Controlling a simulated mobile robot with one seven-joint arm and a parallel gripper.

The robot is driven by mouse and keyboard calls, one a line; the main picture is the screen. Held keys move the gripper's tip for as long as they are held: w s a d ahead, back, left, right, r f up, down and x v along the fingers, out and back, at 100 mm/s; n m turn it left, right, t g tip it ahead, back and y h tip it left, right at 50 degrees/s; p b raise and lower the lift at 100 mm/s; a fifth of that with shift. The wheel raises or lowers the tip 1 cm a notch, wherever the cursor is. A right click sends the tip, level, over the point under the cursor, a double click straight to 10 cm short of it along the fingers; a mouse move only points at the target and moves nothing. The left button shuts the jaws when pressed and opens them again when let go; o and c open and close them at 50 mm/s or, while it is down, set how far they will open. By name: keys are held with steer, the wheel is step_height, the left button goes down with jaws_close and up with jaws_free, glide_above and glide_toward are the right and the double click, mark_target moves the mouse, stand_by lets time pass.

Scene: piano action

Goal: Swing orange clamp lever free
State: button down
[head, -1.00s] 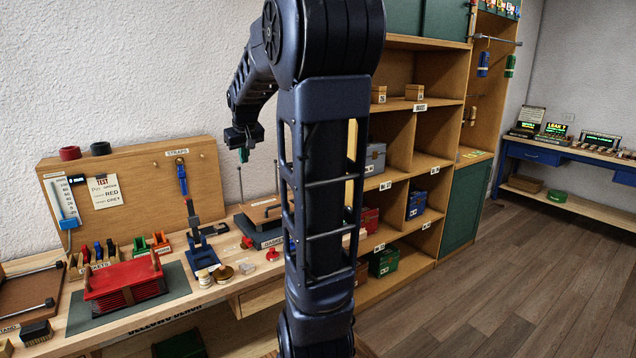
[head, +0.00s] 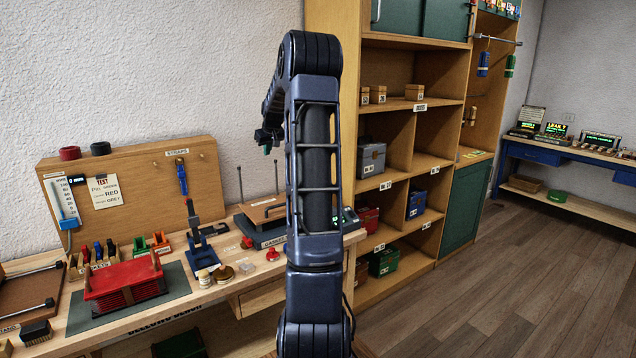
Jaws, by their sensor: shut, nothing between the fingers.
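My gripper (head: 268,138) is small in the head view, shut and empty, held in the air against the white wall above the back of the bench. No orange clamp lever can be clearly made out; my arm hides part of the bench's right end. A gasket press (head: 262,213) with a brown top plate, a dark handle and two thin upright rods stands on the bench below my gripper, partly behind my arm. A small red piece (head: 273,254) lies in front of it. My gripper touches none of these.
A blue stand (head: 200,250) and red bellows (head: 124,282) on a dark mat are on the bench to the left. A pegboard marked STRAPS (head: 130,195) stands behind. A wooden shelf unit (head: 398,70) rises right of my arm. The floor at right is clear.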

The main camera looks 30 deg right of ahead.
steer(key=w+d+f, duration=0.3)
steer(key=d+f, duration=0.2)
steer(key=d, duration=0.6)
steer(key=w+d+f+m+t, duration=0.1)
steer(key=w+d+f, duration=0.2)
steer(key=d+f, duration=0.3)
steer(key=w+d+f+m+t, duration=0.1)
steer(key=w+d+f, duration=0.2)
steer(key=d, duration=1.3)
step_height(320, 180, down, 3)
steer(key=shift+r+h, duration=0.1)
steer(key=shift+h, duration=0.3)
steer(key=shift+w, duration=0.2)
steer(key=x, duration=1)
steer(key=shift+s+a+f, duration=0.2)
steer(key=shift+s, duration=0.8)
steer(key=shift+s+a+f, duration=0.15)
steer(key=shift+s, duration=0.85)
